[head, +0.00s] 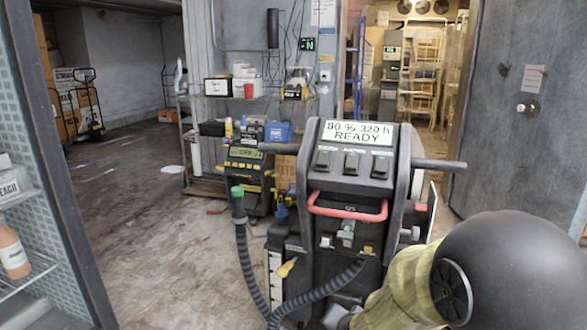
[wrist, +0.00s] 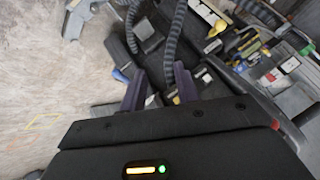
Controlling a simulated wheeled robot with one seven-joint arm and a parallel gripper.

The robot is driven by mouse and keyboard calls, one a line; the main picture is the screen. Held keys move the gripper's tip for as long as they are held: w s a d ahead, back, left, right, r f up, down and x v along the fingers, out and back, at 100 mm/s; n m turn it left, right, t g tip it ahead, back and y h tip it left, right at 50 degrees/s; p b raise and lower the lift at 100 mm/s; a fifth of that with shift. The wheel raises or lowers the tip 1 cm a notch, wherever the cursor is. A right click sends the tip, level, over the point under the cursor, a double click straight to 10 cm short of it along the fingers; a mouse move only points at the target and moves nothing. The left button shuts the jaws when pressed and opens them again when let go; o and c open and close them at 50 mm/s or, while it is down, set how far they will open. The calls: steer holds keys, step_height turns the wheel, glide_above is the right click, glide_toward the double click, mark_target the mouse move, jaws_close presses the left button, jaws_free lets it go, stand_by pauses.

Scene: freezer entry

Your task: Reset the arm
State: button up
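In the wrist view my gripper (wrist: 160,75) shows two dark purple fingers standing apart with a gap between them. I see nothing held in the gap. Past the fingertips are a ribbed grey hose (wrist: 172,40) and parts of a floor machine. In the head view a large dark rounded part of my arm (head: 510,270) fills the lower right, with a yellowish section beside it. My gripper cannot be made out in the head view.
A floor machine (head: 352,163) with a red handle and a "READY" display stands close in front. A smaller machine (head: 245,170) and a shelf (head: 250,97) are behind it. A glass-sided cabinet (head: 30,170) stands at left. Floor (head: 140,225) between is mostly clear.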

steer(key=s+d+n+g, duration=0.2)
steer(key=s+n+g, duration=0.15)
steer(key=s, duration=0.35)
steer(key=s+d+n+g, duration=0.3)
steer(key=s+n, duration=0.1)
steer(key=s, duration=0.3)
steer(key=w+p+v, duration=0.3)
steer(key=p+v, duration=1.4)
steer(key=p, duration=0.1)
steer(key=w+a+r+p+v, duration=0.1)
steer(key=w+p+v, duration=0.2)
steer(key=p+v, duration=1.4)
steer(key=shift+w+a+r+p, duration=0.3)
steer(key=shift+w+a+p, duration=0.15)
steer(key=shift+p, duration=0.15)
steer(key=shift+f+m, duration=0.1)
steer(key=shift+m, duration=0.15)
